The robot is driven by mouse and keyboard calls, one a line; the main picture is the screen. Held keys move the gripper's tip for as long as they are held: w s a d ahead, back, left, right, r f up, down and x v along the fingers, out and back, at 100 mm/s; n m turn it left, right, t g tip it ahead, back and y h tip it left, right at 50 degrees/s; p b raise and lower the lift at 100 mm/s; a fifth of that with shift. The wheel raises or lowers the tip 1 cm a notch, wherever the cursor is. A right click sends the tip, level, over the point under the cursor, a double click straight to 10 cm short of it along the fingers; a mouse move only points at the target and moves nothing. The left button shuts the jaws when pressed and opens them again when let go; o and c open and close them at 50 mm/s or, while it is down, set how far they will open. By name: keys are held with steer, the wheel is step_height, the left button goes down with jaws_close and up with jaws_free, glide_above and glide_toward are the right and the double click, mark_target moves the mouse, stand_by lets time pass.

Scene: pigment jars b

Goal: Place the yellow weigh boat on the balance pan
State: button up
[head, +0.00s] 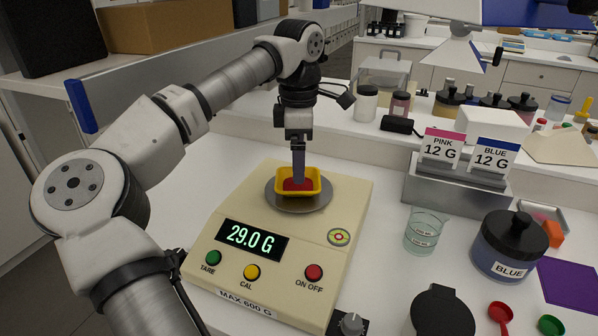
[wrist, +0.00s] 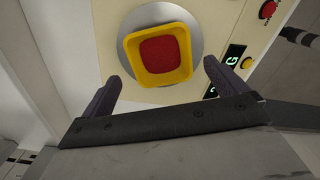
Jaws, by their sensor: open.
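The yellow weigh boat (head: 284,194) sits on the round grey balance pan (head: 315,202) and holds red powder. The cream balance (head: 225,270) reads 29.0 G in green digits. My gripper (head: 298,180) points down at the boat in the head view. In the wrist view my gripper (wrist: 160,78) is open, its dark fingers apart on either side of the boat's near part. I see gaps between the fingers and the boat there.
Right of the balance stand a glass beaker (head: 422,232), a blue pigment jar (head: 510,246) and a holder with PINK 12 G and BLUE 12 G cards (head: 468,152). A red scoop (head: 501,312) and a dark jar (head: 442,310) are near the front. Several jars line the raised shelf behind.

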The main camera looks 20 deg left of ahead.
step_height(320, 180, up, 7)
stand_by(0.3)
stand_by(1.4)
